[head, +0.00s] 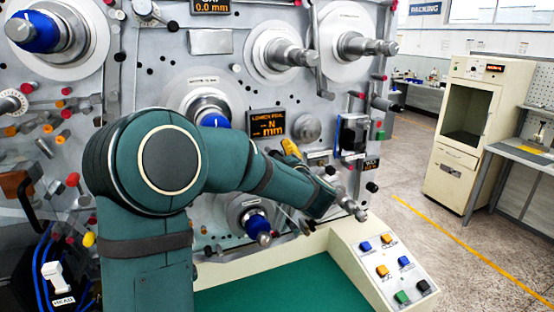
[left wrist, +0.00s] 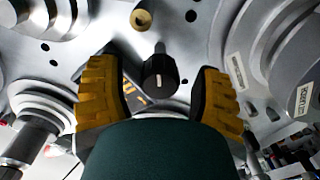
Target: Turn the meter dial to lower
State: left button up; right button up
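The meter dial (left wrist: 160,72) is a black knob with a white pointer line, mounted on the grey panel in the left wrist view. My left gripper (left wrist: 160,95) is open, with one ribbed yellow finger on each side of the dial and a visible gap to both. I cannot tell how deep the fingers reach around it. A dark display with orange marks (left wrist: 132,92) is partly hidden behind the left finger. In the head view a yellow finger of my left gripper (head: 290,147) shows above my forearm, near the "LOWER REEL" display (head: 267,122). The dial is hidden there.
Winding spindles (head: 281,54) and pegs protrude from the machine panel around my arm. A cream console with several coloured buttons (head: 384,271) stands at the lower right. Open floor (head: 410,190) lies right of the machine, before a beige cabinet (head: 465,135).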

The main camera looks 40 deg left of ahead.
pick_arm(q)
jog(key=v, duration=1.2)
jog(key=shift+f, duration=0.1)
dwell(0.4)
